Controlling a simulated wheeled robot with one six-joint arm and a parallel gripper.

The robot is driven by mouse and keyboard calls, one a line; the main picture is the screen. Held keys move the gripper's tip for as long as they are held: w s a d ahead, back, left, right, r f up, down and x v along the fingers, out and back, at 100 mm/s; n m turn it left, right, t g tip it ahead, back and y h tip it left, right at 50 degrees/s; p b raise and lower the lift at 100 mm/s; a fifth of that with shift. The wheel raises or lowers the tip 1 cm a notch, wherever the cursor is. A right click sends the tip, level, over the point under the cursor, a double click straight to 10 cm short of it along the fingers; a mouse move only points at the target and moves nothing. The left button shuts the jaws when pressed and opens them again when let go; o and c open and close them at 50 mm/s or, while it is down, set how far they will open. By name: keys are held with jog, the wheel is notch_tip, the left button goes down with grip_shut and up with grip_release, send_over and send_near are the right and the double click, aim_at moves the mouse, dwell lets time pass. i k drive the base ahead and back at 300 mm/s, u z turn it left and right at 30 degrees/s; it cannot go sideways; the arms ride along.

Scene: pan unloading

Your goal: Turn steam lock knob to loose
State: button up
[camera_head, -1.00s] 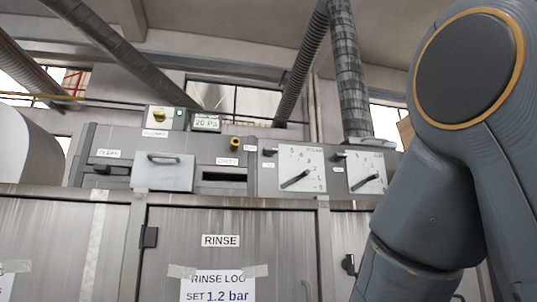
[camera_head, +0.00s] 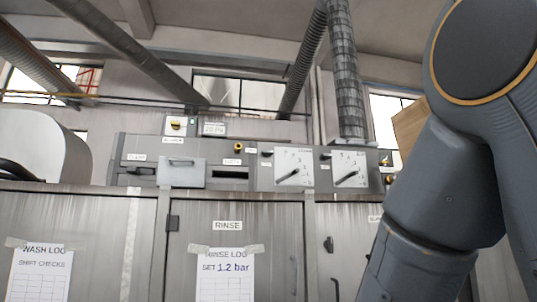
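No label in view legibly reads steam lock, so I cannot tell which knob it is. The grey control panel (camera_head: 225,153) stands on top of the metal cabinets. My arm fills the right side; my gripper is out of view.
Below the panel are cabinet doors, with a RINSE label (camera_head: 228,225), a rinse log sheet (camera_head: 225,279) and a wash log sheet (camera_head: 40,275). A grey rounded machine (camera_head: 40,145) stands at left. A wide duct (camera_head: 346,85) rises behind the panel.

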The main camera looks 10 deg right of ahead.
aim_at(266, 153)
jog(key=i, duration=1.25)
